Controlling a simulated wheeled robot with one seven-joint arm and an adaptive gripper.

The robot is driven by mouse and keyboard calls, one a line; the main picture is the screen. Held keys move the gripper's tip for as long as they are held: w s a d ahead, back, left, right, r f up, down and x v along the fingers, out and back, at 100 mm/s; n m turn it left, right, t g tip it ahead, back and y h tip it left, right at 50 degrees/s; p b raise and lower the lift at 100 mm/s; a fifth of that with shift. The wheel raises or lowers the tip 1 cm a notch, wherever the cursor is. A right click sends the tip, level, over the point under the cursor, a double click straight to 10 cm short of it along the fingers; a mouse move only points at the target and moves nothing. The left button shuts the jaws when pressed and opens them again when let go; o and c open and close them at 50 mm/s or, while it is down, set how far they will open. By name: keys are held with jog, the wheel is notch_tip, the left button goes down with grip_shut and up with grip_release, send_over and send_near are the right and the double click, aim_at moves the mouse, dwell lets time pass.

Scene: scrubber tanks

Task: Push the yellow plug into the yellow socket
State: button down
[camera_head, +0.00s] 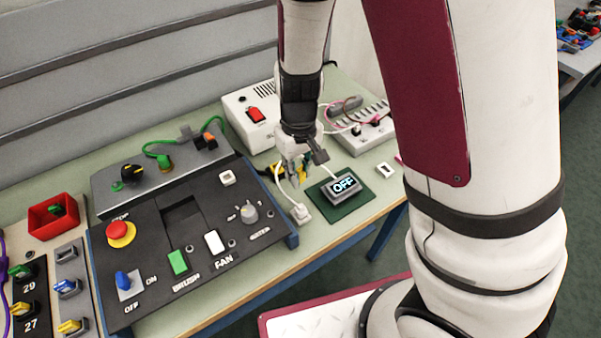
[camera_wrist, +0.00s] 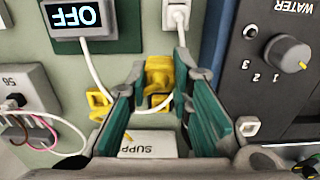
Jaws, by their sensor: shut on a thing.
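My gripper (camera_wrist: 162,72) points down over the green bench, its two green-padded fingers on either side of a yellow connector piece, the yellow plug (camera_wrist: 158,82). In the head view my gripper (camera_head: 296,176) is left of the OFF display. A second yellow piece, apparently the yellow socket (camera_wrist: 98,104), lies just left of the fingers in the wrist view, apart from the held piece. Its opening is not clear. White cables run by both pieces. In the head view the yellow parts are small and partly hidden by the fingers.
The OFF display (camera_head: 341,188) stands on a green mat (camera_head: 345,205) close by. A white wall-type plug (camera_head: 300,213) with a cable is near the bench's front edge. The black control panel (camera_head: 140,270) is left; a white box (camera_head: 250,112) and a grey terminal box (camera_head: 365,128) stand behind.

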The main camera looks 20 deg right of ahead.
jog(key=shift+w, duration=0.1)
jog(key=w+a+b, duration=0.1)
jog(key=w, duration=0.2)
jog(key=w+a+b, duration=0.1)
jog(key=w, duration=0.2)
jog(key=w+a, duration=0.1)
jog(key=w, duration=0.2)
jog(key=shift+w+a+f+b, duration=0.1)
jog(key=shift+w+f+b, duration=0.1)
jog(key=shift+b, duration=0.2)
jog(key=shift+w+a, duration=0.2)
jog(key=shift+w, duration=0.2)
jog(key=shift+r, duration=0.1)
jog(key=shift+f+b, duration=1)
jog(key=shift+f, duration=1.3)
jog(key=shift+f+b, duration=0.35)
jog(key=shift+f, duration=0.65)
jog(key=c, duration=1.3)
grip_release()
jog(key=shift+c, duration=0.2)
